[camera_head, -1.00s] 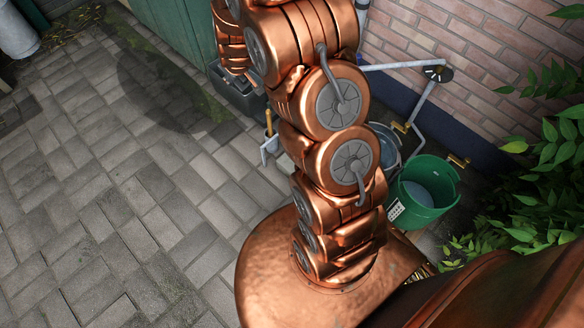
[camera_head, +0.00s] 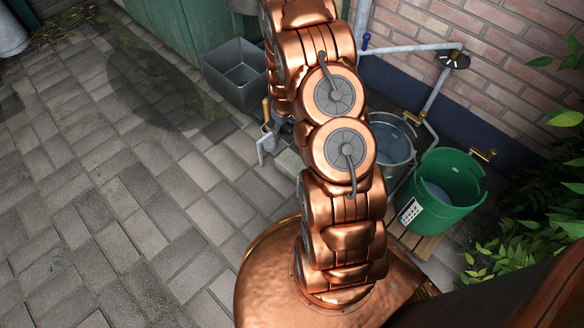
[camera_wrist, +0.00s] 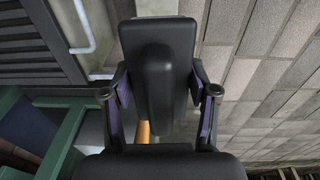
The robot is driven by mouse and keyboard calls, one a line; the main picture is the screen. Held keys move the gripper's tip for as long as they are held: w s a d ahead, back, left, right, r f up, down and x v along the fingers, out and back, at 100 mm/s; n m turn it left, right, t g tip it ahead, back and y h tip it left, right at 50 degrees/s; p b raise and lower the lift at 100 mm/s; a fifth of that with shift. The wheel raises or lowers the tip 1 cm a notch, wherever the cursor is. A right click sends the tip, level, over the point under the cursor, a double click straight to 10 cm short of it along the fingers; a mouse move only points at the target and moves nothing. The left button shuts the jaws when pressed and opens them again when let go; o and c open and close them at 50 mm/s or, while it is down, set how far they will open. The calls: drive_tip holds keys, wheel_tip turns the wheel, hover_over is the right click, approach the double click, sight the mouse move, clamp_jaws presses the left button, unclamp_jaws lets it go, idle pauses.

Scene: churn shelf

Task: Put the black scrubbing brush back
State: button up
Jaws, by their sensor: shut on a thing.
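In the wrist view the black scrubbing brush (camera_wrist: 158,50) is a black block with a raised rounded ridge along its middle. It fills the space between the two fingers of my gripper (camera_wrist: 158,97), whose purple-lined pads lie along its sides. My gripper is shut on it. What lies directly behind the brush is hidden.
In the head view a grey open bin (camera_head: 238,79) stands by the green doors (camera_head: 178,30). A metal bucket (camera_head: 398,160) and a green bucket (camera_head: 455,192) stand by the brick wall (camera_head: 500,60), under pipes and taps. Leaves border the right. Paving (camera_head: 110,200) at left is clear.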

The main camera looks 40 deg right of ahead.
drive_tip(key=g+b, duration=0.1)
drive_tip(key=b, duration=0.2)
approach(293, 162)
wheel_tip(293, 162, down, 6)
drive_tip(key=b, duration=0.3)
drive_tip(key=shift+d+f+b, duration=0.1)
drive_tip(key=shift+f+b, duration=0.15)
drive_tip(key=shift+b, duration=0.05)
drive_tip(key=shift+r, duration=0.1)
drive_tip(key=o, duration=1.1)
